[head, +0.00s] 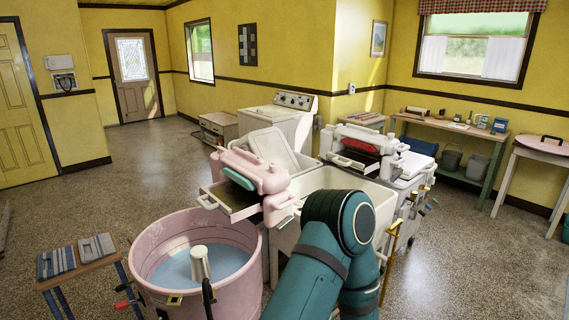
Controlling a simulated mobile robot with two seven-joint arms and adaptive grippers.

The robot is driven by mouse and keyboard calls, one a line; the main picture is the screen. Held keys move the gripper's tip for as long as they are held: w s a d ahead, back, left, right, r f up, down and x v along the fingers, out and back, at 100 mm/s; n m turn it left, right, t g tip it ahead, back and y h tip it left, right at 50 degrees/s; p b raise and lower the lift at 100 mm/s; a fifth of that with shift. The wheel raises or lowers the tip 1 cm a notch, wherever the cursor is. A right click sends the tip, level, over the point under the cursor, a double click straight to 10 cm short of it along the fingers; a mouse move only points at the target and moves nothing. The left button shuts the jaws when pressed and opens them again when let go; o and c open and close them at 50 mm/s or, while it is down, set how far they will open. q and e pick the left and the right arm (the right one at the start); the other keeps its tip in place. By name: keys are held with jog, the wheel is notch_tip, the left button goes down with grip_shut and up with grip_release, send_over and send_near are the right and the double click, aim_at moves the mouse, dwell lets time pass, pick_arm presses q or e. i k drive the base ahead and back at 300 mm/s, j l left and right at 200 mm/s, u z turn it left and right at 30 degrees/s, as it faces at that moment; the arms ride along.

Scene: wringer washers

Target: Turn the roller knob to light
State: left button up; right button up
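A pink wringer (262,172) stands above a pink round tub (190,230) of bluish water with a pale agitator (200,263). A tray with a handle (228,202) sticks out under its rollers. A second, white wringer (372,140) with a red part stands behind a pale sink basin (345,182). I cannot make out which small part is the roller knob or read its setting. Neither gripper shows.
A small bench with a striped top (77,262) stands left of the tub. A white top-loading machine (280,120) stands behind. Floor is open at left and right.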

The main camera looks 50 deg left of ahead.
aim_at(274, 168)
jog(key=i+u, duration=0.2)
jog(key=i, duration=0.5)
jog(key=i+l+u, duration=0.2)
jog(key=i, duration=0.5)
jog(key=i+j+u, duration=0.65)
jog(key=i+u, duration=0.15)
jog(key=i, duration=0.1)
